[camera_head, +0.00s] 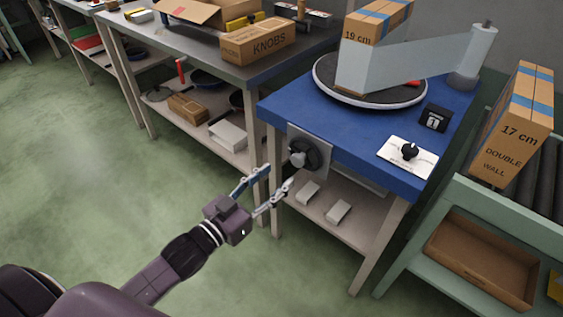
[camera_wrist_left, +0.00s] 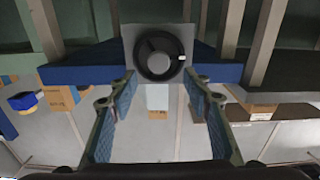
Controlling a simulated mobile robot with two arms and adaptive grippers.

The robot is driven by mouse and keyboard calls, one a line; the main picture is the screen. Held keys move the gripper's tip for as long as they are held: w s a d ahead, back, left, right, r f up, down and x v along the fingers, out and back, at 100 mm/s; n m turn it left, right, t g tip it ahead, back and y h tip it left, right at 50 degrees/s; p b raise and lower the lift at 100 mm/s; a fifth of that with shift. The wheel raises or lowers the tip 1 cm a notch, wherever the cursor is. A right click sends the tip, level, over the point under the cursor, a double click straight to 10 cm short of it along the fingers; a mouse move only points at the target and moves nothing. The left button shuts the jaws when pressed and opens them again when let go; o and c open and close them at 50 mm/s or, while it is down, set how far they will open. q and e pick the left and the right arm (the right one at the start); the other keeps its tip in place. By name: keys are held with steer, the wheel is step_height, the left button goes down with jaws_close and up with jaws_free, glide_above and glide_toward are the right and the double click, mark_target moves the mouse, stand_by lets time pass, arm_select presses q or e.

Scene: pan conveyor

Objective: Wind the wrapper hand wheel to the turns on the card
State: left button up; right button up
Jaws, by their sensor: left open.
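The black hand wheel (camera_head: 302,154) sits on a grey plate on the front side of the blue wrapper table (camera_head: 290,116). In the left wrist view the wheel (camera_wrist_left: 158,56) is a dark ring with a round hub and a small light mark at its right. My left gripper (camera_head: 267,188) is open and empty, just in front of and below the wheel, apart from it. In the left wrist view its fingers (camera_wrist_left: 160,95) stand either side, short of the wheel. A white card (camera_head: 407,158) with a black knob lies on the table top; its text is too small to read. My right gripper is not in view.
A round turntable (camera_head: 370,95) carries a 19 cm box (camera_head: 362,27) with film stretched to a post (camera_head: 472,62). A black counter (camera_head: 434,118) shows 1. A 17 cm box (camera_head: 515,125) stands on rollers at right. A bench with a KNOBS box (camera_head: 258,40) stands left. Floor at left is clear.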

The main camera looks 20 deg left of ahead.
mark_target(296, 161)
arm_select(q)
steer(key=shift+b+x, duration=0.45)
steer(key=shift+x, duration=3.4)
steer(key=shift+d, duration=0.1)
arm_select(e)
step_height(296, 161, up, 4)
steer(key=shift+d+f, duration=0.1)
arm_select(q)
steer(key=c, duration=1.1)
steer(key=shift+r, duration=0.1)
steer(key=m+p, duration=0.4)
steer(key=shift+m, duration=0.3)
steer(key=shift+d, duration=0.1)
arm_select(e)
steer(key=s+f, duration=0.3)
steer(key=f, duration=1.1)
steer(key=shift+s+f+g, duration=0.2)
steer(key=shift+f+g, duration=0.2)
